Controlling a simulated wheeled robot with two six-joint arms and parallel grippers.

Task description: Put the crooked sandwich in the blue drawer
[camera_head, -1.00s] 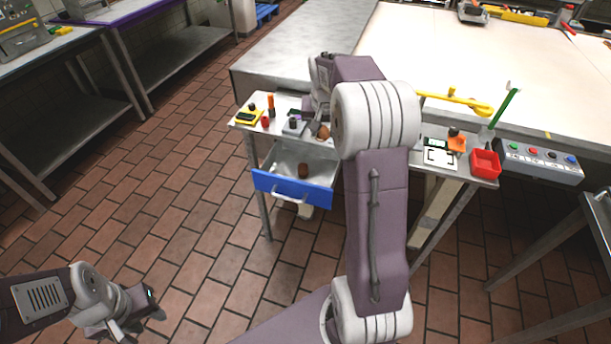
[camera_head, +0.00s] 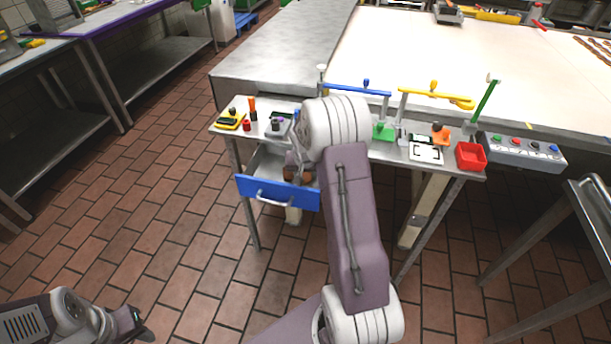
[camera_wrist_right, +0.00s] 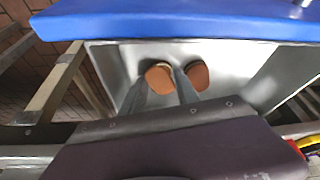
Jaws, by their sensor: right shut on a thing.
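The blue drawer (camera_head: 278,192) is pulled open below the small metal table; its blue front also shows in the right wrist view (camera_wrist_right: 180,24). My right gripper (camera_wrist_right: 160,88) reaches down into the drawer, its fingers on either side of a round brown sandwich (camera_wrist_right: 158,78) with a pale cream edge, shut on it. A second brown sandwich (camera_wrist_right: 197,76) lies in the drawer just right of the right finger. My left gripper (camera_head: 138,326) is low at the left, over the floor.
The table top holds a yellow-and-black device (camera_head: 231,120), a grey machine (camera_head: 279,124), coloured levers and a red bin (camera_head: 471,156). A large pale worktop (camera_head: 450,60) lies behind. The drawer's right side in the wrist view is bare.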

